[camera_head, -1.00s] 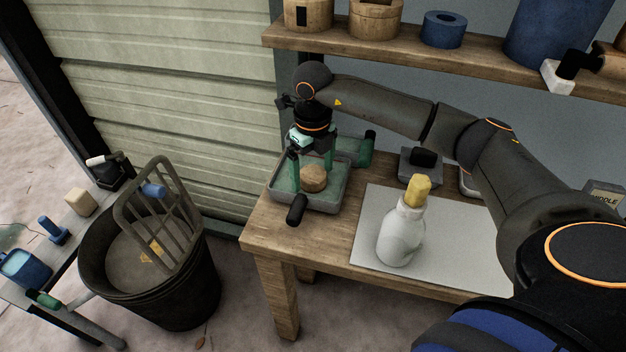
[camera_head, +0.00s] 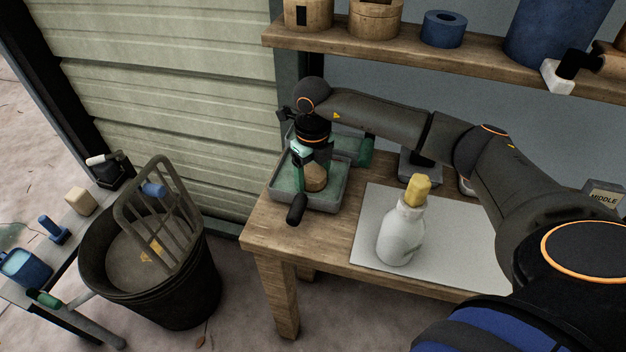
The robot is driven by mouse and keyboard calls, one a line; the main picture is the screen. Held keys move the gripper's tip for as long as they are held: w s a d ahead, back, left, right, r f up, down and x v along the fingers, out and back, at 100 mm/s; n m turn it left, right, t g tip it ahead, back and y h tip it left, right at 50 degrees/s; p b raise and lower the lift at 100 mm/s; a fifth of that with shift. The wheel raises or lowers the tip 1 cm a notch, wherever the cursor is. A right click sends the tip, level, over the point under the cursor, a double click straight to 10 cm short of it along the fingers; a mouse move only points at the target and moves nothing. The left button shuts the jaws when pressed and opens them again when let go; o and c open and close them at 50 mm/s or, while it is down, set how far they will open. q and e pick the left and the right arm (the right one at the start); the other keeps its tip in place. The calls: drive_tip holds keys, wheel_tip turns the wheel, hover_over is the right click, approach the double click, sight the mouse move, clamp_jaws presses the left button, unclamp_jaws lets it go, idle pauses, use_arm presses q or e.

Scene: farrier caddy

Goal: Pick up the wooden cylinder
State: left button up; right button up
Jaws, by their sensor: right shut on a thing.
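The wooden cylinder (camera_head: 315,178) is a short, light brown piece in the grey-green tray (camera_head: 322,206) at the table's back left corner. My right gripper (camera_head: 312,172) reaches down into the tray from above and is shut on the wooden cylinder. The fingers and wrist cover the cylinder's upper part. I cannot tell whether the cylinder touches the tray floor. My left gripper is not in view.
A white bottle with a yellow top (camera_head: 401,235) stands on a pale mat (camera_head: 455,262). A black handle (camera_head: 297,208) sits at the tray's front. A shelf (camera_head: 400,52) with several items hangs above. A black bin (camera_head: 165,300) stands left of the wooden table (camera_head: 262,238).

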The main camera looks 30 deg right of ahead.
sight(313, 172)
clamp_jaws()
drive_tip(key=shift+r, duration=0.1)
drive_tip(key=shift+r, duration=0.45)
wheel_tip(313, 172, up, 2)
drive_tip(key=shift+r, duration=0.15)
drive_tip(key=s+a+r, duration=0.6)
drive_tip(key=s+r, duration=0.3)
drive_tip(key=s, duration=0.3)
drive_tip(key=shift+s+r+b, duration=0.35)
drive_tip(key=shift+b, duration=0.05)
